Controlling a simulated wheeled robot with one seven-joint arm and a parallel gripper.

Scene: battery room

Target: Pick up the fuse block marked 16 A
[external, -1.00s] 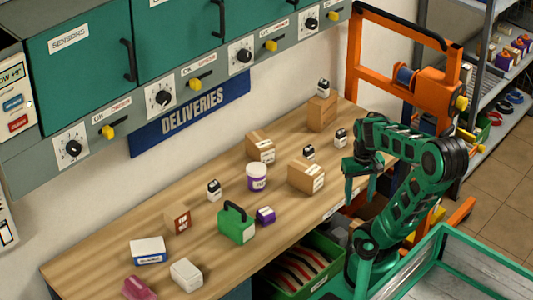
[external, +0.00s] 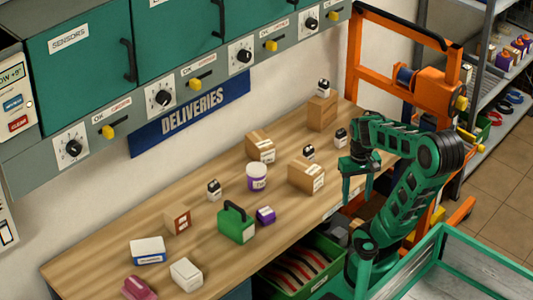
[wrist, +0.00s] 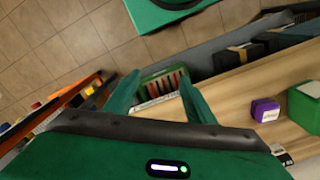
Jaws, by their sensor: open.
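Several small black-and-white blocks stand on the wooden bench: one on a tall cardboard box (external: 323,87), one near the back right (external: 340,137), one behind a carton (external: 309,152) and one further left (external: 214,190). Their markings are too small to read, so I cannot tell which is the 16 A fuse block. My gripper (external: 358,190) is open and empty, pointing down near the bench's front edge, right of the cartons. In the wrist view my open fingers (wrist: 158,95) have nothing between them close up; a black-and-white block (wrist: 282,155) shows partly at lower right.
Cartons (external: 306,176), a white-and-purple tub (external: 256,177), a green case (external: 237,223) and a purple block (external: 265,216) stand on the bench (external: 100,257). A green crate (external: 308,270) sits below its front edge. An orange frame (external: 398,22) rises at the back right.

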